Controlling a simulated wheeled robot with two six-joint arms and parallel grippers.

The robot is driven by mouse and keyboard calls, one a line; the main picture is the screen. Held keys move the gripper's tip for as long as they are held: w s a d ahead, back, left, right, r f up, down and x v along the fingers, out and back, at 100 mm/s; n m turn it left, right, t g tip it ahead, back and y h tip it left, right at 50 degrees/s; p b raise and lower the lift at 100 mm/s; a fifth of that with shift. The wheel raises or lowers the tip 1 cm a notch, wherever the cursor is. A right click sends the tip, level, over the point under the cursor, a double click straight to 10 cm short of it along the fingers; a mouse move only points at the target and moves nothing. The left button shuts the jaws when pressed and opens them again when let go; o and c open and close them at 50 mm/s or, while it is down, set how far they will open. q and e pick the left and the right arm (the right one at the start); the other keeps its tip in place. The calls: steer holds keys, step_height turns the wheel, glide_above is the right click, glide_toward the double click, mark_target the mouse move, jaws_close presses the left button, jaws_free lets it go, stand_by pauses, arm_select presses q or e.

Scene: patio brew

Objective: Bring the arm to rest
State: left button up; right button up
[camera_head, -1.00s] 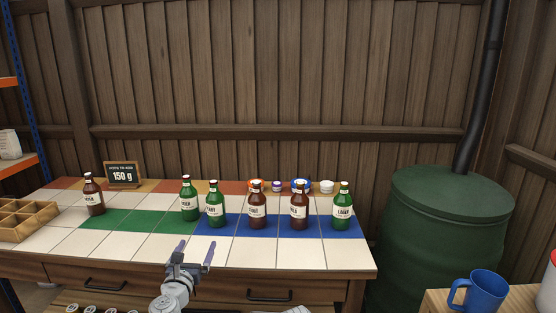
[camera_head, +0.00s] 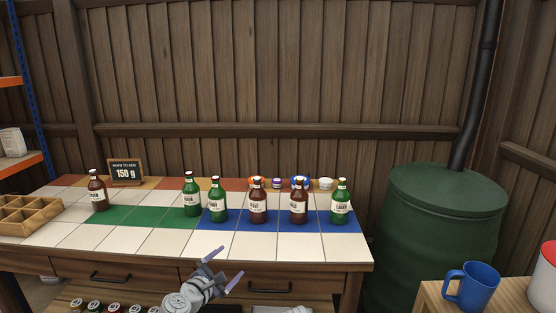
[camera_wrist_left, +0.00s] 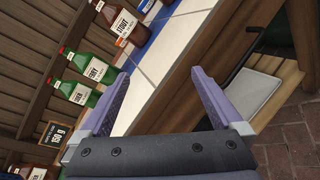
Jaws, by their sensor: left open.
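My left gripper (camera_head: 224,268) is in front of the tiled counter's front edge in the head view, open and empty. In the left wrist view its two fingers (camera_wrist_left: 158,104) stand apart with nothing between them. Bottles stand upright on the counter (camera_head: 110,240), clear of the gripper: a brown one (camera_head: 97,191) at the left, two green ones (camera_head: 191,196) (camera_head: 217,203), two brown ones (camera_head: 257,205) (camera_head: 298,204) and a green lager bottle (camera_head: 340,204) at the right. My right gripper is not in view.
A sign reading 150 g (camera_head: 125,173) and several small tubs (camera_head: 325,184) stand at the back. A wooden divided box (camera_head: 25,216) is at the left. A green barrel (camera_head: 440,230) and a blue mug (camera_head: 472,287) are at the right.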

arm_select(q)
steer(key=s+d+f+m+g, duration=0.4)
steer(key=s+f+m+g, duration=0.4)
steer(key=f+m, duration=0.5)
steer(key=s+a+f+m+g+y, duration=0.5)
steer(key=s+a+m, duration=0.1)
steer(key=s+m, duration=0.25)
steer(key=s+d+m+g+y, duration=0.2)
steer(key=s+d+m, duration=0.45)
steer(key=d, duration=0.45)
step_height(320, 180, up, 27)
steer(key=n+p, duration=0.1)
steer(key=p, duration=2.5)
steer(key=shift+a+r+p, duration=0.15)
steer(key=shift+a+p, duration=0.15)
steer(key=shift+p, duration=0.1)
